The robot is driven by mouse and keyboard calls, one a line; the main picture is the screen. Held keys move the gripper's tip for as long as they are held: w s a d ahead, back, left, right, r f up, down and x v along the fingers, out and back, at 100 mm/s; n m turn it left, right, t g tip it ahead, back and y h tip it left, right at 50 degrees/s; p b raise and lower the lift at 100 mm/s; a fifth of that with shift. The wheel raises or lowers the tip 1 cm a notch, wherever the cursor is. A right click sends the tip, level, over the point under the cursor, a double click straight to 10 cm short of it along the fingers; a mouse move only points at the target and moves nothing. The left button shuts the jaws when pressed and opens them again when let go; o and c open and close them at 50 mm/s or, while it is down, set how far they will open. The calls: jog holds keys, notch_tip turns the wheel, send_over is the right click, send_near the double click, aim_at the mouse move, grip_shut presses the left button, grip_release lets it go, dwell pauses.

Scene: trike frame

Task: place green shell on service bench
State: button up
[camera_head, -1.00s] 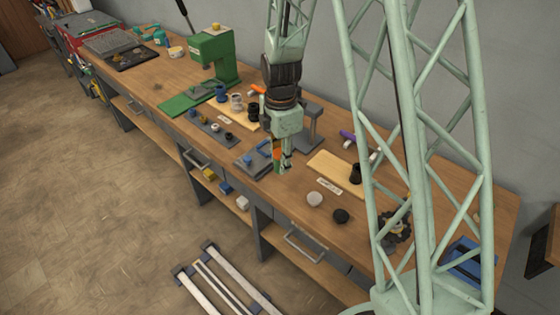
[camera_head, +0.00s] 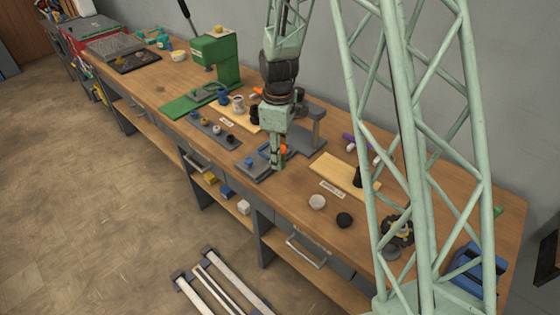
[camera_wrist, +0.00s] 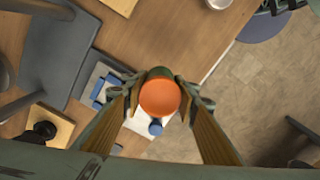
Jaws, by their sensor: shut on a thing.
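My gripper (camera_head: 277,164) points down over the wooden-topped bench (camera_head: 283,196), close to a grey fixture with blue pegs (camera_head: 250,162). It is shut on a small rounded piece (camera_wrist: 160,97) between its two fingertips in the wrist view. This piece shows a round orange face and a dark green edge, which fits the green shell. In the head view its orange part (camera_head: 284,149) shows beside the fingers, and the rest is mostly hidden. I cannot tell how far it is above the bench.
A grey stand (camera_head: 316,130) is close behind my gripper. A light wooden board (camera_head: 338,172) with a dark peg is to the right. A white knob (camera_head: 317,202) and black knob (camera_head: 344,219) sit nearer the front edge. The bench top between fixture and knobs is clear.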

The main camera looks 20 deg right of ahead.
jog(key=w+m, duration=0.1)
jog(key=m, duration=0.1)
jog(key=w+m+b, duration=0.1)
jog(key=m, duration=0.1)
jog(key=w+f+m, duration=0.1)
jog(key=m, duration=0.1)
jog(key=shift+b, duration=0.4)
jog(key=shift+w+f+m+b, duration=0.1)
jog(key=shift+w+m+b, duration=0.4)
jog(key=shift+m, duration=0.75)
jog(key=shift+w+f+m+b, duration=0.1)
jog(key=shift+w+m+b, duration=0.15)
jog(key=shift+w+m, duration=0.7)
jog(key=shift+s+m, duration=0.35)
jog(key=shift+m, duration=0.05)
jog(key=shift+w+a, duration=0.1)
jog(key=shift+w, duration=0.05)
